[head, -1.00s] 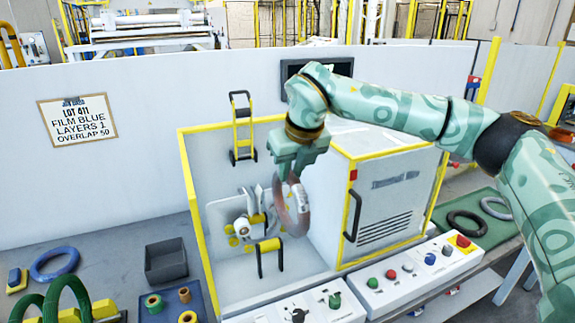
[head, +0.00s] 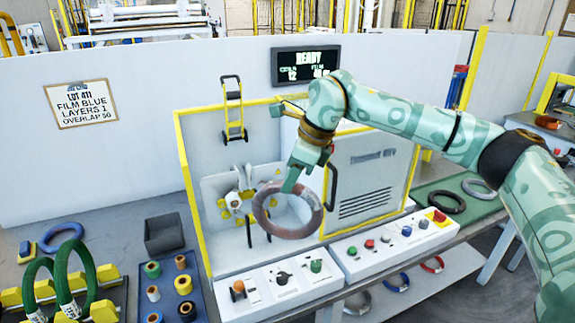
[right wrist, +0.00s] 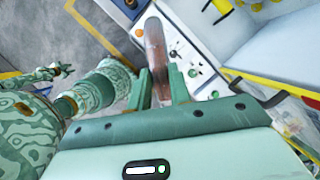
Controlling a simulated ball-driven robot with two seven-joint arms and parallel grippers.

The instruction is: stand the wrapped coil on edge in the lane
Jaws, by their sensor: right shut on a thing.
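The brownish-grey, dull coil (head: 290,232) hangs in my right gripper (head: 291,182), which is shut on its upper rim. The coil is upright, its round face towards the head camera, in front of the wrapping machine and above the control panels. In the right wrist view the coil (right wrist: 155,48) shows edge-on between the fingers (right wrist: 160,82). At the lower left of the head view, green coils (head: 63,270) stand on edge in a yellow-railed rack (head: 103,306). My left gripper is not in the head view; a small claw-like part of mine in the right wrist view is too small to read.
The wrapping machine's yellow-edged cabinet (head: 372,182) stands behind the coil. Control panels (head: 272,290) with knobs lie below. A tray of rolls (head: 183,262), a grey bin (head: 164,233) and a blue coil (head: 62,237) are at left. A black coil (head: 447,202) lies on the green mat at right.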

